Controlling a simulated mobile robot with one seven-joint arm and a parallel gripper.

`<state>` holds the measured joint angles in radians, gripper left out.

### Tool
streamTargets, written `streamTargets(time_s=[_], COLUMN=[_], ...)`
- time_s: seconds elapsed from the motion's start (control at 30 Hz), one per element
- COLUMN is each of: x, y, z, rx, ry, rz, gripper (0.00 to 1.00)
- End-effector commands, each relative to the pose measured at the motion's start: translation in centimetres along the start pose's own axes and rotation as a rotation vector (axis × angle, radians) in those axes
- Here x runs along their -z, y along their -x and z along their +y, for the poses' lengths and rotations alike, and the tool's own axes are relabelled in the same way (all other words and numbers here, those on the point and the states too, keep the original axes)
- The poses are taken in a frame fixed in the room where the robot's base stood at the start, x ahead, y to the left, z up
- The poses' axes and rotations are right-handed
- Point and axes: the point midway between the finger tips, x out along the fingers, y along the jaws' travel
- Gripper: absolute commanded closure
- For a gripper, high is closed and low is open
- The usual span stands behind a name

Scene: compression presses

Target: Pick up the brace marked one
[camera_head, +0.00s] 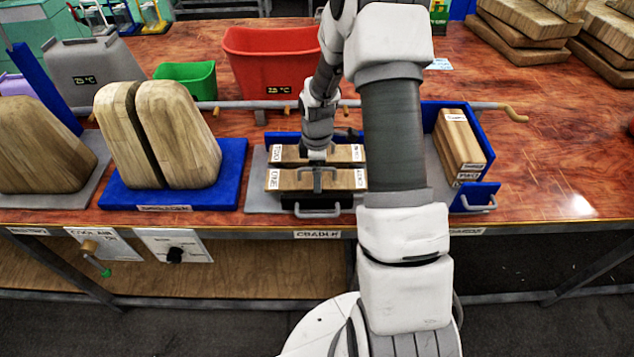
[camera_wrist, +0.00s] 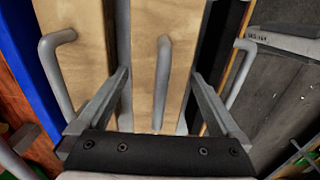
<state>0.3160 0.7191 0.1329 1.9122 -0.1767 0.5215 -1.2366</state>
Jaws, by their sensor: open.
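The brace marked one (camera_head: 345,180) is a long wooden block lying in the front slot of the cradle (camera_head: 254,190), with a label reading ONE at its left end. My gripper (camera_head: 317,182) is over its middle, pointing down. In the wrist view, the brace (camera_wrist: 146,45) and its grey bar handle (camera_wrist: 162,85) lie between the two spread fingers of my gripper (camera_wrist: 160,76). The fingers appear open; whether they touch anything is unclear. The brace marked two (camera_head: 345,153) lies just behind and shows left of the fingers in the wrist view (camera_wrist: 85,50).
My arm hides the cradle's right part. A blue holder (camera_head: 476,195) with another wooden block (camera_head: 458,140) stands right. Left is a blue press base (camera_head: 232,170) with two rounded wooden blocks (camera_head: 180,135). Red (camera_head: 270,55) and green (camera_head: 186,78) bins stand behind.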

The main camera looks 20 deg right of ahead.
Motion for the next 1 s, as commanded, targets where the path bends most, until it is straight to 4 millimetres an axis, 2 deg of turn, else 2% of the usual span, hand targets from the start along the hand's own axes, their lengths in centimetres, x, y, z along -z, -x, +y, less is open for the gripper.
streamTargets(time_s=[0.03,0.07,0.5,0.6,1.0], x=[0.01,0.01,0.02,0.02,0.03], y=[0.02,0.03,0.07,0.08,0.59], z=[0.01,0.01,0.01,0.02,0.10], rx=[0.000,0.000,0.000,0.000,-0.003], ry=[0.000,0.000,0.000,0.000,0.000], rz=[0.000,0.000,0.000,0.000,0.001], gripper=[0.00,0.05,0.85,1.00,1.00])
